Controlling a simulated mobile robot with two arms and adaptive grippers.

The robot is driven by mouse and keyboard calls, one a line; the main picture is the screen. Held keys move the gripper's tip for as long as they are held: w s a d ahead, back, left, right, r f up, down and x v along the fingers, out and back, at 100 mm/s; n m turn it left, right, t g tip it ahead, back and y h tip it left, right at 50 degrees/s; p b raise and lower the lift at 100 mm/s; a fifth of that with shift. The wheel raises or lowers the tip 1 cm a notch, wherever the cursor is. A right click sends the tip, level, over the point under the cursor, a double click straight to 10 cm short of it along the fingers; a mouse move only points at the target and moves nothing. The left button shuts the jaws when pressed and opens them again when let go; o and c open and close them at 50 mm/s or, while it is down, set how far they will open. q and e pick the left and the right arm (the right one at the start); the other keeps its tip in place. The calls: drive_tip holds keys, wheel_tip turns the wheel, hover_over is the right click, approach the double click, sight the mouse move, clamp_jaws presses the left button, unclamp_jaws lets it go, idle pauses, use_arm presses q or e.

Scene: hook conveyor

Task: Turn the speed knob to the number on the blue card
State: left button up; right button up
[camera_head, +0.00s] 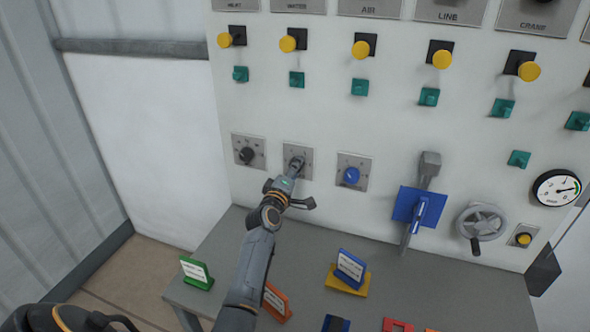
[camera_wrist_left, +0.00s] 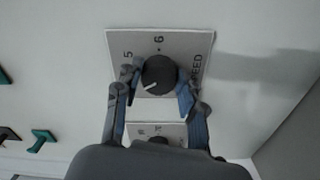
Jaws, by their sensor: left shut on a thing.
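The speed knob (camera_wrist_left: 159,72) is a round dark knob with a white pointer line, on a grey plate (camera_wrist_left: 195,45) lettered SPEED. The numbers 5 and 6 show beside the knob; the pointer line is on the side away from the 6. My left gripper (camera_wrist_left: 157,84) has its fingers on both sides of the knob and is shut on it. In the head view the left gripper (camera_head: 294,166) covers most of the knob at the middle-left plate. A blue card (camera_head: 351,264) stands on the shelf; its writing is too small to read. My right gripper is not in view.
A black knob (camera_head: 246,155) and a blue knob (camera_head: 351,175) flank the gripped one. A blue-plated lever (camera_head: 411,205), handwheel (camera_head: 481,221) and gauge (camera_head: 556,188) are to the right. Green (camera_head: 196,273) and orange (camera_head: 276,301) cards stand on the shelf near my arm.

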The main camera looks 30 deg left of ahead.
use_arm(q)
drive_tip(key=shift+f, duration=0.1)
idle(0.4)
drive_tip(key=o, duration=1.2)
drive_tip(key=shift+s, duration=0.1)
drive_tip(key=v, duration=1.2)
